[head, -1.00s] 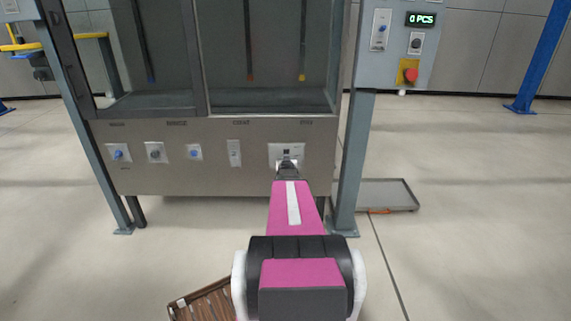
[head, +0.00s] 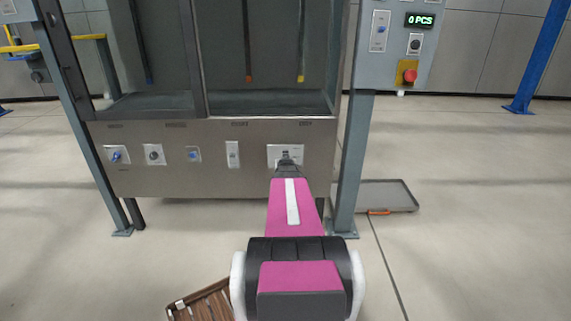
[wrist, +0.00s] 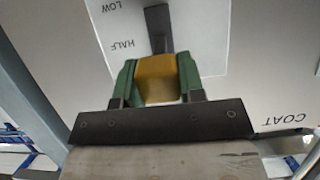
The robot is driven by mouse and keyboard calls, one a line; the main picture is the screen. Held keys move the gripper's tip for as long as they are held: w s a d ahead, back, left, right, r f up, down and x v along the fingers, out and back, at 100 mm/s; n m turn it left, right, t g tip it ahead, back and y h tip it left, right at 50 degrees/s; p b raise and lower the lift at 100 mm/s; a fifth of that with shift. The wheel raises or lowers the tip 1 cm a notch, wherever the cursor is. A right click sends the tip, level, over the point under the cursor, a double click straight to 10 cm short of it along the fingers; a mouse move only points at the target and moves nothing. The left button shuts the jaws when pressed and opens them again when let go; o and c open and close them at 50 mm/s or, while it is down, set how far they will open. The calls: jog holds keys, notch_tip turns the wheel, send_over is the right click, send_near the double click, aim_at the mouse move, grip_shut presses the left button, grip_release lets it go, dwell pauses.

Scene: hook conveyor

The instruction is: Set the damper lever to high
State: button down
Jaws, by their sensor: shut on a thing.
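The damper lever has a yellow-brown grip (wrist: 157,80), seen in the wrist view in front of a white plate (wrist: 205,28). A dark bar or slot (wrist: 157,22) shows behind it. My gripper (wrist: 158,78) has its green-padded fingers shut on the lever's grip, one on each side. The plate reads LOW and HALF, upside down in this view; the grip is beyond HALF on the side away from LOW. The rest of the scale is hidden by my gripper. In the head view the lever plate (head: 272,153) is at the panel's right end, its lower part covered by my gripper.
The steel panel (head: 220,180) also carries a switch plate (head: 233,154) and several knobs to the left. A blue-grey post (head: 351,165) stands close to the right of my arm. A grey tray (head: 385,193) and a brown slatted crate (head: 205,302) lie on the floor.

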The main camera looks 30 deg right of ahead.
jog(key=shift+w+d+r+g+y, duration=0.1)
jog(key=shift+r+g+y, duration=0.2)
jog(key=shift+r, duration=0.1)
jog(key=shift+w+d+r, duration=0.15)
jog(key=shift+w+r, duration=0.1)
jog(key=shift+r, duration=0.25)
jog(key=shift+w+d+r, duration=0.15)
jog(key=shift+w+r, duration=0.1)
jog(key=shift+r, duration=0.2)
jog(key=c, duration=0.7)
grip_release()
jog(key=shift+s+a, duration=0.1)
jog(key=shift+s, duration=0.05)
